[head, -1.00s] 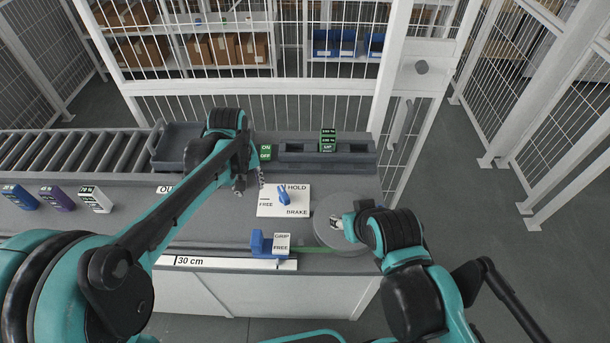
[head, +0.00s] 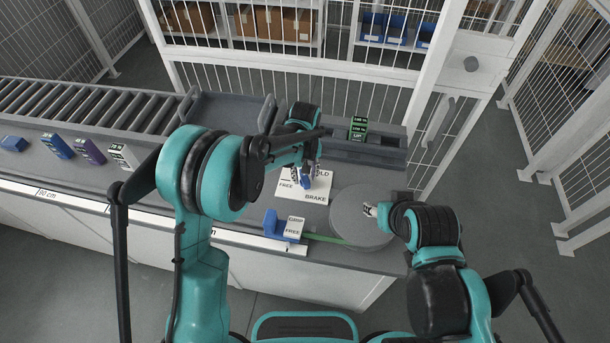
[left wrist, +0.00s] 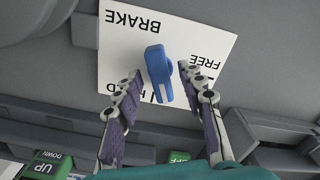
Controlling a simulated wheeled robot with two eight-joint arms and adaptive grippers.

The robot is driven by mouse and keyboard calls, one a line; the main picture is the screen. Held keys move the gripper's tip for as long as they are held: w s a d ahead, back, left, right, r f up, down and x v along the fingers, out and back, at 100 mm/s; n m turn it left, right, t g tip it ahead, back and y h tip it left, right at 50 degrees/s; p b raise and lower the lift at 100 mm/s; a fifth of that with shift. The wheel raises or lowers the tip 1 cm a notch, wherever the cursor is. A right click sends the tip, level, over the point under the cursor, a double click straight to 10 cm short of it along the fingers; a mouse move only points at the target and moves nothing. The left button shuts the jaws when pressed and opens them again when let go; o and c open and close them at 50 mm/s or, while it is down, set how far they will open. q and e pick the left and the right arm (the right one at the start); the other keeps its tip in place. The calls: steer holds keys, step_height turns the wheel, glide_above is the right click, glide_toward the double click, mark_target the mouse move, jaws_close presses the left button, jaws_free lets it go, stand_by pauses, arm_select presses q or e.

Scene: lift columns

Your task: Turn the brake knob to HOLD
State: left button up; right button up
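The blue brake knob (left wrist: 158,70) stands on a white plate (left wrist: 112,52) marked FREE, HOLD and BRAKE. In the left wrist view the plate appears upside down and the HOLD word is partly covered by a finger. My left gripper (left wrist: 160,74) is open, with one finger on each side of the knob and a visible gap on both sides. In the head view my left gripper (head: 311,172) is over the plate and partly hides the knob (head: 306,183). My right gripper (head: 371,209) is at the grey round disc (head: 350,229); its finger opening is too small to judge.
A blue GRIP/FREE slider (head: 271,224) sits in front of the plate, with a green strip running to the disc. Green-labelled blocks (head: 358,128) stand in a grey holder behind. A roller conveyor (head: 80,108) and several coloured blocks are at left.

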mark_target(305, 176)
arm_select(q)
jaws_close()
steer(key=m, duration=0.3)
steer(key=shift+f+b, duration=0.1)
steer(key=shift+b, duration=0.25)
steer(key=shift+m, duration=1.2)
jaws_free()
step_height(305, 176, up, 12)
